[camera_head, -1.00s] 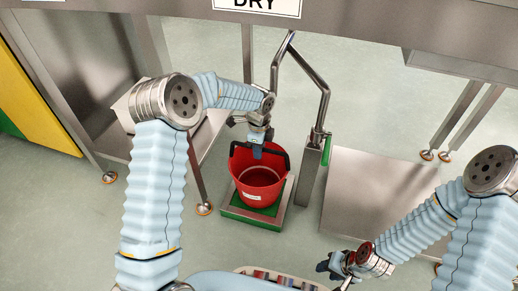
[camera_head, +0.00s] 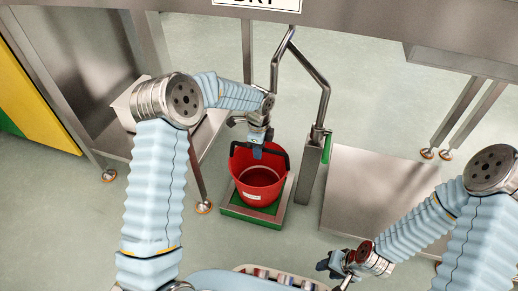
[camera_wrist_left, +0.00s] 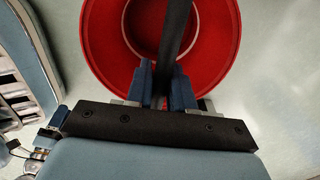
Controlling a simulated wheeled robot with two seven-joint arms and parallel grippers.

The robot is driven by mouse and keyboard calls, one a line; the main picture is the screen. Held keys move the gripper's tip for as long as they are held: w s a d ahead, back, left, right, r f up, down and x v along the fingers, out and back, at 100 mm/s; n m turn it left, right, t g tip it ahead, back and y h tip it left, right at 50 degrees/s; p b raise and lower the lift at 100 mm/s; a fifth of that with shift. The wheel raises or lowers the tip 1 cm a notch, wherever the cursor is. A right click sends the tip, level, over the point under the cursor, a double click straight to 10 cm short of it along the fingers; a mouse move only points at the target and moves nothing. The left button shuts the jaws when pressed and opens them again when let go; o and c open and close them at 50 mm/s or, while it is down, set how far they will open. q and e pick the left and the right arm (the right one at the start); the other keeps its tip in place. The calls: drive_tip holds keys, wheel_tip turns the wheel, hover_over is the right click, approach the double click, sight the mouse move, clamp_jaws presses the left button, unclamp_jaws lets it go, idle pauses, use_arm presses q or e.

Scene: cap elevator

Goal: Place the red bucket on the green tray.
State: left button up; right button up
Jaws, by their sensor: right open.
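The red bucket (camera_head: 260,190) is upright over the green tray (camera_head: 235,211), with the tray's green surface showing around its base. I cannot tell for certain whether its bottom touches the tray. Its black handle is raised. My left gripper (camera_head: 257,150) is above the bucket's rim, shut on the handle. In the left wrist view, the handle passes between the fingers of the left gripper (camera_wrist_left: 165,88), with the bucket (camera_wrist_left: 105,40) behind. My right gripper (camera_head: 335,268) is open and empty at the lower right, away from the bucket.
A bent metal post (camera_head: 325,95) with a green lever stands right behind the tray. A flat metal platform (camera_head: 375,205) lies to the right. A steel table leg (camera_head: 198,180) stands to the left. Floor is clear in front of the tray.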

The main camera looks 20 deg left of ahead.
use_arm(q)
drive_tip(key=o, duration=0.5)
wheel_tip(320, 180, up, 8)
drive_tip(key=shift+f+p, duration=0.2)
drive_tip(key=shift+p, duration=0.65)
drive_tip(key=shift+s, duration=0.1)
